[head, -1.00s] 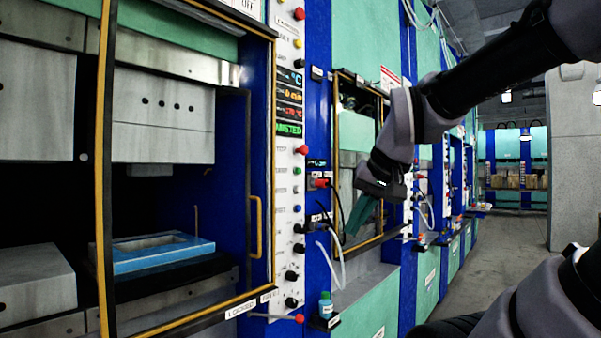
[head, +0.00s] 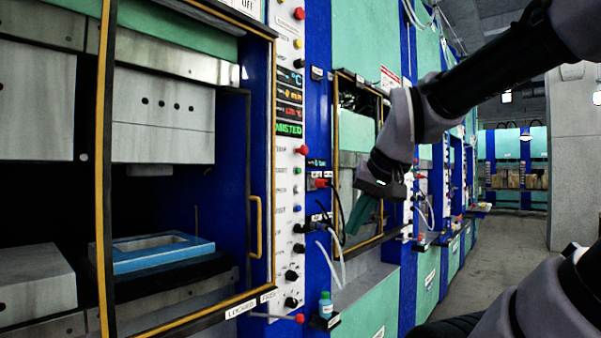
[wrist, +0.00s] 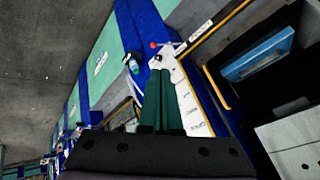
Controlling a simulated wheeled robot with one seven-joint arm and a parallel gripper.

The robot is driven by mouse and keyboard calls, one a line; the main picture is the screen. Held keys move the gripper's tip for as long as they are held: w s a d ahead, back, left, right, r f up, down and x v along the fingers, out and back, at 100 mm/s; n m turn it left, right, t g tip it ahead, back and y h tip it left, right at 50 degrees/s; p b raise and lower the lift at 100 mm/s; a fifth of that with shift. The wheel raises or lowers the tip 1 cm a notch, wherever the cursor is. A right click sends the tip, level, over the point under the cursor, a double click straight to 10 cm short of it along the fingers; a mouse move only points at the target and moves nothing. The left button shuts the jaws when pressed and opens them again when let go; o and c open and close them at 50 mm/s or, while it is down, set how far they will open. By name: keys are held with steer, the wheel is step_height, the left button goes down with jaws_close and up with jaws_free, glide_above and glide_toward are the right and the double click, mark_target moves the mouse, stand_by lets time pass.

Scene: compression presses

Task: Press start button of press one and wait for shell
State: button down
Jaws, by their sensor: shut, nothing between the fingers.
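Press one (head: 160,145) fills the left of the head view. Its yellow-framed door is closed and a label on the lower rail reads "LOCKED". Inside, a grey upper block hangs apart above a blue-rimmed lower mould (head: 200,250); no shell can be made out. The white control panel (head: 288,230) beside the door carries red, green, blue and black buttons; most labels are too small to read. My gripper (head: 352,230) is shut and empty, with green fingers, to the right of the panel and apart from it. In the wrist view, its fingers (wrist: 162,75) overlap the panel (wrist: 191,105).
A red-tipped lever (head: 299,318) sticks out under the door. White hoses hang near my gripper. More presses line the wall behind; the grey floor (head: 500,255) at right is clear.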

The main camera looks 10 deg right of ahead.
mark_target(299, 171)
stand_by(0.6)
steer(key=w+d+r+n+t, duration=0.1)
steer(key=w+d+r, duration=0.1)
steer(key=w, duration=0.9)
steer(key=w+d+r+n+t, duration=0.1)
steer(key=w+r, duration=0.4)
steer(key=w, duration=0.6)
steer(key=w+d+r+n+t+h, duration=0.1)
steer(key=w+d+r+n, duration=0.2)
steer(key=w, duration=0.8)
steer(key=shift+d+r+t, duration=0.3)
steer(key=shift+d+r, duration=0.15)
steer(key=shift+d, duration=0.2)
steer(key=shift+w, duration=0.1)
steer(key=w+a, duration=0.5)
steer(key=w, duration=0.2)
steer(key=shift+a, duration=0.15)
steer(key=shift+w+a, duration=0.1)
steer(key=shift+w+a, duration=0.15)
steer(key=shift+w, duration=0.1)
